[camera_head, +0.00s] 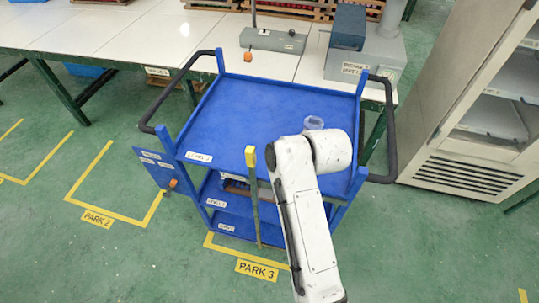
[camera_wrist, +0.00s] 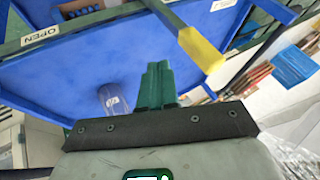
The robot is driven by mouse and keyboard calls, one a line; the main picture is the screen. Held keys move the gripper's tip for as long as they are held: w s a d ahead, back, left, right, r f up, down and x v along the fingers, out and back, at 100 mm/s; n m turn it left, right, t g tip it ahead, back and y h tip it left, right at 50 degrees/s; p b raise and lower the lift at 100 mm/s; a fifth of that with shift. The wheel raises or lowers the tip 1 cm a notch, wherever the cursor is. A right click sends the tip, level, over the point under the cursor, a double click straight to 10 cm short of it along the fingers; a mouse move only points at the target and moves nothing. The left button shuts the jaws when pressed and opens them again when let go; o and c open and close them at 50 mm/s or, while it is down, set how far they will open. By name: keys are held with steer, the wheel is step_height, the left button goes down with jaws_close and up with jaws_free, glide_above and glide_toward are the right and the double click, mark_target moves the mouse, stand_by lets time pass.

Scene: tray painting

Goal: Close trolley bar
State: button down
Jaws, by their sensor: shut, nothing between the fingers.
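The blue trolley (camera_head: 290,95) stands in the middle of the head view, with a flat top and shelves below. Its bar (camera_head: 256,205) is grey-green with a yellow end (camera_head: 250,157) and stands upright across the trolley's near side. In the wrist view the bar's yellow end (camera_wrist: 203,50) is just beyond and to the right of my gripper (camera_wrist: 157,68). The green fingers are shut together and empty, with a visible gap to the yellow end. In the head view my arm hides the gripper.
A clear cup (camera_head: 313,123) stands on the trolley top, close to my arm. Black handles (camera_head: 178,92) stick out at both sides. White tables (camera_head: 130,35) stand behind, and a grey cabinet (camera_head: 470,120) at the right.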

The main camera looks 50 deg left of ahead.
steer(key=b+v, duration=0.1)
steer(key=v, duration=0.9)
steer(key=d+f+m+t+h, duration=0.1)
steer(key=d+f+m, duration=0.1)
steer(key=d+f, duration=0.8)
steer(key=d+f+m+t+h, duration=0.15)
steer(key=d+f, duration=0.25)
steer(key=d, duration=1.2)
steer(key=s+d+f+m+g+h, duration=0.1)
steer(key=s+d+f+m+h, duration=0.1)
steer(key=s+d, duration=0.8)
steer(key=s+d+f+m+g+h, duration=0.1)
steer(key=s+d+f+m+h, duration=0.2)
steer(key=s+d, duration=0.7)
steer(key=d+f, duration=0.1)
steer(key=d, duration=0.5)
steer(key=shift+s+d, duration=0.25)
steer(key=shift+s, duration=0.05)
